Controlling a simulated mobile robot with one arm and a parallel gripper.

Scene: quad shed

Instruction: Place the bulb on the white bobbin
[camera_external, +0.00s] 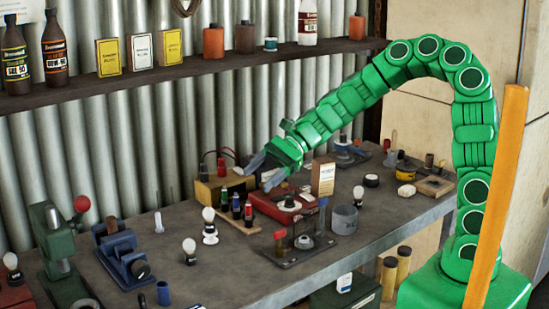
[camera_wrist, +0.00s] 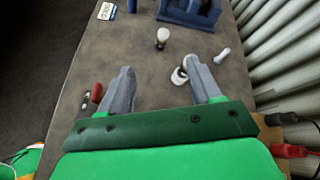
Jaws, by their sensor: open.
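The white bobbin (camera_external: 210,239) stands on the bench in the external view. A bulb (camera_external: 208,214) with a white globe and dark base appears to stand upright on it. In the wrist view the bobbin (camera_wrist: 178,77) shows beside my right-hand finger, which partly hides the bulb. A second bulb (camera_external: 189,246) stands upright on the bench nearby; it also shows in the wrist view (camera_wrist: 162,35). My gripper (camera_external: 258,178) is open and empty, above the bench and to the right of the bobbin. Its spread fingers also show in the wrist view (camera_wrist: 158,66).
A blue vise (camera_external: 124,255) and a green press (camera_external: 58,250) stand to the left. A rack with small coloured bottles (camera_external: 237,209), a red box (camera_external: 287,205) and a grey cup (camera_external: 344,219) stand to the right. A small white part (camera_external: 158,222) is behind.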

